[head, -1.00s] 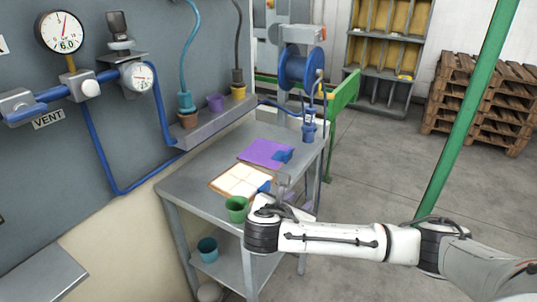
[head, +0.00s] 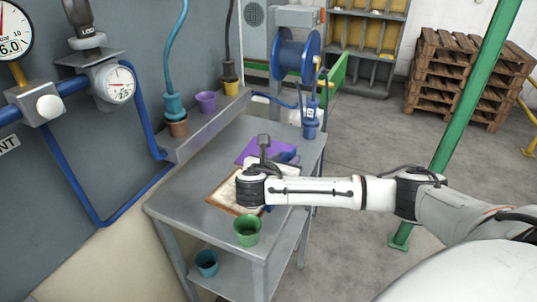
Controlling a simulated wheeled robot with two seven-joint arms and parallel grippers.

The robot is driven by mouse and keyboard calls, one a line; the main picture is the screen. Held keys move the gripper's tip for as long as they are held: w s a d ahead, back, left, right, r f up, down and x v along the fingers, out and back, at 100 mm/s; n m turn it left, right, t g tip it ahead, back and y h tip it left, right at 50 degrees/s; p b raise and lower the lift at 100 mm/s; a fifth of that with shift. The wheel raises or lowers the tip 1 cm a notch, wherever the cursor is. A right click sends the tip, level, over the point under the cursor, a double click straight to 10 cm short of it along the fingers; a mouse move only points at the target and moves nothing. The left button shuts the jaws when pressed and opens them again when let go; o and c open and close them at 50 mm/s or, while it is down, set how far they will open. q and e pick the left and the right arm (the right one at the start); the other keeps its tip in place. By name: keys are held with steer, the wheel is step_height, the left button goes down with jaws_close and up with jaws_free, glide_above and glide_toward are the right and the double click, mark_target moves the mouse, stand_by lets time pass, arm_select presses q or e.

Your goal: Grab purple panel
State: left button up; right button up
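The purple panel (head: 248,151) lies flat on the grey metal table, near its far side. A blue piece (head: 290,156) sits at its right edge. My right arm comes in from the right, and its wrist covers much of the white, brown-edged panel (head: 222,193) in front of the purple one. My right gripper (head: 264,150) shows as dark grey parts beyond the wrist, overlapping the purple panel in the picture. Whether it touches the panel, and whether its fingers are open, cannot be seen. My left gripper is not in view.
A green cup (head: 247,231) stands at the table's (head: 183,202) near edge. A teal cup (head: 206,263) is on the lower shelf. A ledge (head: 205,128) with several small pots runs along the wall at left. A blue hose reel (head: 296,55) stands behind, and a green post (head: 462,110) at right.

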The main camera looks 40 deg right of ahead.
mark_target(292, 153)
steer(key=x, duration=0.4)
steer(key=shift+d+r, duration=0.2)
steer(key=shift+d, duration=0.15)
steer(key=shift+w+d+f, duration=0.2)
steer(key=shift+w+d, duration=0.05)
steer(key=shift+d, duration=0.1)
jaws_close()
